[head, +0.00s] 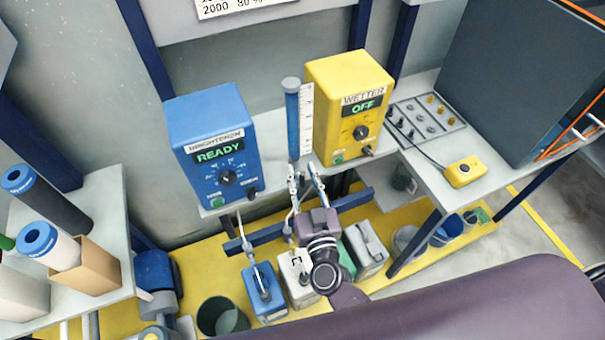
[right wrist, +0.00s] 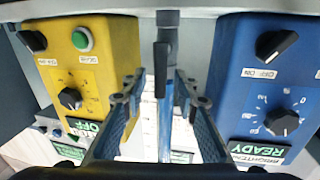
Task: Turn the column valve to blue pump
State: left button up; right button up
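The blue box (head: 212,155) labelled Brightener shows READY; it stands left in the head view and right in the right wrist view (right wrist: 275,100). The yellow box (head: 350,105) labelled Wetter shows OFF. A blue column (head: 293,125) with a white scale stands between them. In the right wrist view a dark lever-like part (right wrist: 163,55), seemingly the column valve, is in line with the blue tube. My right gripper (head: 304,185) is below the column. Its open fingers show on either side of the valve in the right wrist view (right wrist: 160,92), with gaps. My left gripper is out of view.
Below the shelf, several canisters, including a blue one (head: 264,290) and a grey one (head: 366,250), stand on a yellow floor. A switch panel (head: 425,115) and a yellow pendant (head: 465,172) lie at right. A side table (head: 110,220) holds bottles at left.

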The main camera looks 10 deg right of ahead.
grip_shut()
jog(key=shift+d+r+m+p, duration=0.15)
jog(key=shift+d+m+p, duration=0.15)
jog(key=shift+m+p, duration=0.65)
jog(key=shift+w+d+f+m+g+y+p, duration=0.1)
jog(key=shift+d+f+m+g+y+p, duration=0.25)
jog(key=shift+m, duration=1.15)
jog(key=shift+w+d+f+m+g+y+p, duration=0.1)
jog(key=shift+d+f+m+g+y+p, duration=0.3)
jog(key=shift+m, duration=1.05)
jog(key=shift+w+d+f+m+g+y+p, duration=0.15)
jog(key=shift+d+f+m+p, duration=0.25)
jog(key=shift+m, duration=1.1)
jog(key=shift+d, duration=0.1)
